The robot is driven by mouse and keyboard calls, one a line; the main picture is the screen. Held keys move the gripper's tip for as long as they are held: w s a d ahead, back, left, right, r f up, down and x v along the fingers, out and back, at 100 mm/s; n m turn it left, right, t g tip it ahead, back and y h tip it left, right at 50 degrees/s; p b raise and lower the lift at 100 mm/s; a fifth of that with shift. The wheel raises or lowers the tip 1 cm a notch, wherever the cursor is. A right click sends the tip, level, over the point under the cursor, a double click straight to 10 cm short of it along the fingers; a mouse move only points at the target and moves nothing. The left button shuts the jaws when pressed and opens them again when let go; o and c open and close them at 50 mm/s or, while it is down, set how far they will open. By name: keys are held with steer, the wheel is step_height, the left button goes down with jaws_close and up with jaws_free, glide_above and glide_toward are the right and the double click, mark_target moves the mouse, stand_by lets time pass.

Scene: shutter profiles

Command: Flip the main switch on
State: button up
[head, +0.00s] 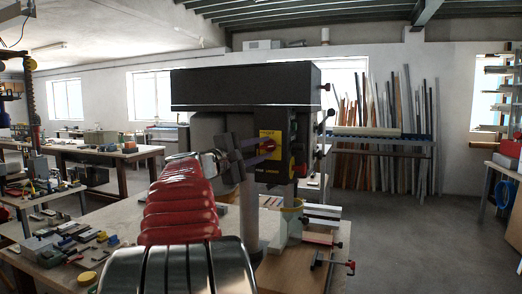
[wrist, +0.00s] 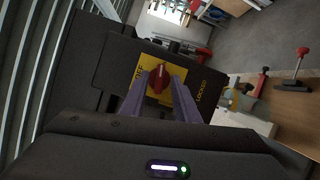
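The main switch is a red rotary knob (wrist: 158,80) on a yellow plate (wrist: 183,100), on the dark housing of a machine (head: 245,87). In the wrist view the plate reads OFF on the left and LOCKED on the right. The knob (head: 268,146) and plate (head: 270,136) also show in the head view. My gripper (head: 266,151) has its two purple fingers apart at the front of the switch. In the wrist view my gripper (wrist: 163,78) has the knob between its fingertips, with gaps beside it. Whether the tips reach past the knob's face is unclear.
A wooden bench top (head: 285,272) with red-handled clamps (head: 320,260) lies below the machine. Small tools and parts cover the bench at the left (head: 62,245). Long profiles (head: 385,130) lean on the back wall. The floor at the right (head: 430,240) is clear.

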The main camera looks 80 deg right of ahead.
jaws_close()
stand_by(0.3)
steer(key=shift+m+y, duration=0.6)
steer(key=shift+m, duration=0.7)
jaws_free()
steer(key=shift+r, duration=0.1)
steer(key=v, duration=1.3)
steer(key=shift+a, duration=0.4)
